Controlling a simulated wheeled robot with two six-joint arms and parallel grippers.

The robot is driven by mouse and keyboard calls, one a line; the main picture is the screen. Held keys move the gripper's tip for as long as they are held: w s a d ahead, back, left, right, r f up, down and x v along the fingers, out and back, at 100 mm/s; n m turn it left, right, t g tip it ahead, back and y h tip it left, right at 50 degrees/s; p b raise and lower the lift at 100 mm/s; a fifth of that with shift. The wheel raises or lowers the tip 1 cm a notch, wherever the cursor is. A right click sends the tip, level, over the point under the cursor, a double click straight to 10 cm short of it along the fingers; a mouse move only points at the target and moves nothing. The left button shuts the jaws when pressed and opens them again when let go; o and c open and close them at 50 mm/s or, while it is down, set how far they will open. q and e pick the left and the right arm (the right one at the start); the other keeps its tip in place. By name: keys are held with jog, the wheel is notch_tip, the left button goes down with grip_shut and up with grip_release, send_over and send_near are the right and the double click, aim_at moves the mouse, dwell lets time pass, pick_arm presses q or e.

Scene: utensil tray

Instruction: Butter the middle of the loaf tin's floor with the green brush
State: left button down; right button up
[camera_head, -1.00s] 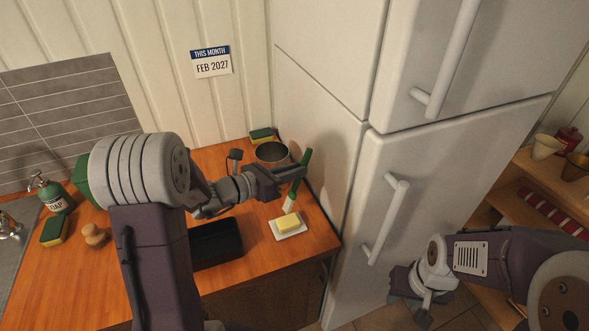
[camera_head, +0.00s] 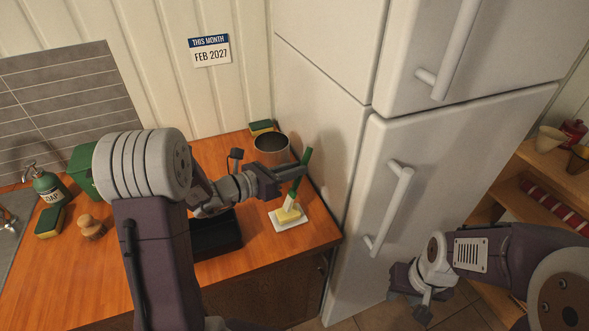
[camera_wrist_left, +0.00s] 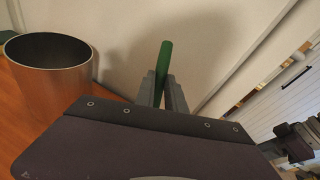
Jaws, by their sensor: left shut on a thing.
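My left gripper (camera_head: 294,171) is shut on the green brush (camera_head: 305,160), held upright but a little tilted. The brush's pale bristle end is down at the yellow butter (camera_head: 289,214), which sits on a white dish (camera_head: 291,225); it looks to be touching. In the left wrist view the green handle (camera_wrist_left: 164,62) stands between the fingers (camera_wrist_left: 162,90). The black loaf tin (camera_head: 216,240) is left of the butter, partly hidden behind my left arm. My right gripper (camera_head: 424,302) hangs at the lower right, away from the counter; its fingers are too unclear to judge.
A metal pot (camera_head: 271,150) stands behind the gripper, with a sponge (camera_head: 261,127) beyond it. A green box (camera_head: 82,172), soap bottle (camera_head: 48,185), another sponge (camera_head: 50,221) and round wooden brush (camera_head: 91,228) are at left. The fridge (camera_head: 385,180) bounds the counter's right.

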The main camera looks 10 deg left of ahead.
pick_arm(q)
jog(key=shift+f+b, duration=0.6)
dwell(1.4)
jog(key=shift+r, duration=0.1)
notch_tip(320, 180, up, 7)
jog(key=p, duration=0.5)
jog(key=shift+p, duration=0.4)
